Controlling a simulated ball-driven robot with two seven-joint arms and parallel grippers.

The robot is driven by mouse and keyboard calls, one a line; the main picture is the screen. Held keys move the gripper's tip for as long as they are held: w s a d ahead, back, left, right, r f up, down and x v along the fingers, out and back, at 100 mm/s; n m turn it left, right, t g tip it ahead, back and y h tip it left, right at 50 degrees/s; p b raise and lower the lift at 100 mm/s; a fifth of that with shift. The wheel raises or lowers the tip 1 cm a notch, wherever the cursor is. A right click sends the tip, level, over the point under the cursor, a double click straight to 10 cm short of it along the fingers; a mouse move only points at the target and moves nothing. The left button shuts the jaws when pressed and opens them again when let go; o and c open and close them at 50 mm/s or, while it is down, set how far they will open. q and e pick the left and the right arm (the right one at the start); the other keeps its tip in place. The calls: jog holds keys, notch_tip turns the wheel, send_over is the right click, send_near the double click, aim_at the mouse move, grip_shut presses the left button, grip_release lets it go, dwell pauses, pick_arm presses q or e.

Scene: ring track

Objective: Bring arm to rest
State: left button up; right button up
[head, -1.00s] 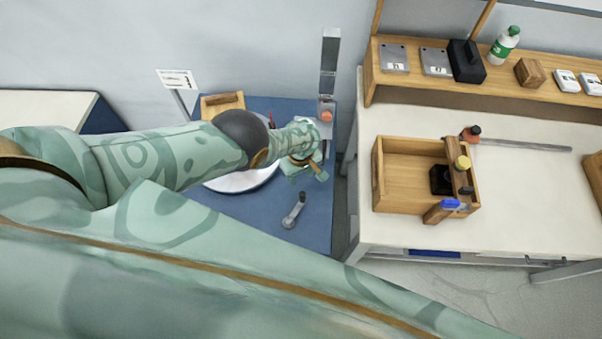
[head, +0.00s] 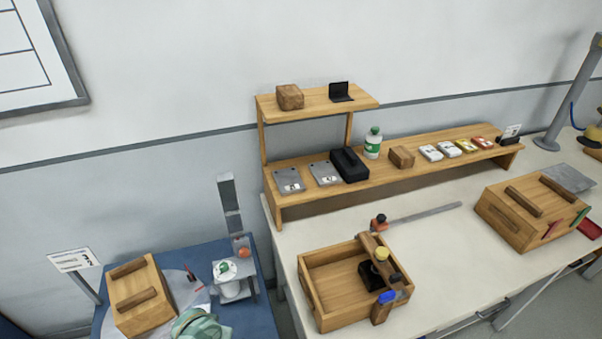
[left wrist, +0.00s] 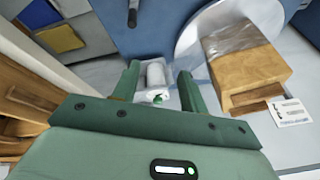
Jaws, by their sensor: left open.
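My left gripper (left wrist: 159,72) is open in the left wrist view, its two green fingers apart. A small white piece with a green spot (left wrist: 156,82) shows between and beyond the fingers; I cannot tell its distance, and nothing is visibly gripped. In the head view only a green patterned part of my arm (head: 197,326) shows at the bottom edge, over the blue table. The left gripper cannot be made out there. My right gripper is out of view.
The blue table (head: 262,312) bears a wooden box with handles (head: 140,298) and a small grey stand (head: 235,288). A sign (head: 72,260) stands at its left. The white bench (head: 440,240) holds an open wooden tray (head: 312,305) and a shelf (head: 290,208).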

pick_arm(q)
jog(key=s+a+r+m+t+y, duration=0.1)
jog(key=s+a+r+m+y, duration=0.2)
jog(key=s+r, duration=0.5)
jog(key=s+a+r+m+t, duration=0.25)
jog(key=a+r, duration=0.25)
jog(key=r, duration=0.7)
jog(key=s+d+f+g+h+b, duration=0.2)
jog(key=f+b, duration=0.2)
jog(key=f, duration=1.3)
jog(key=s+d+f+g+h+b, duration=0.1)
jog(key=s+d+f+g+b, duration=0.2)
jog(key=f, duration=1.3)
jog(key=s+f+n+g+h+b, duration=0.1)
jog(key=s+f+n+b, duration=0.2)
jog(key=s+f, duration=1.7)
notch_tip(320, 180, down, 4)
jog(key=b, duration=0.4)
jog(key=shift+s+a+r+g+h, duration=0.15)
jog(key=shift+s+r+g+h, duration=0.05)
jog(key=shift+g+h, duration=0.15)
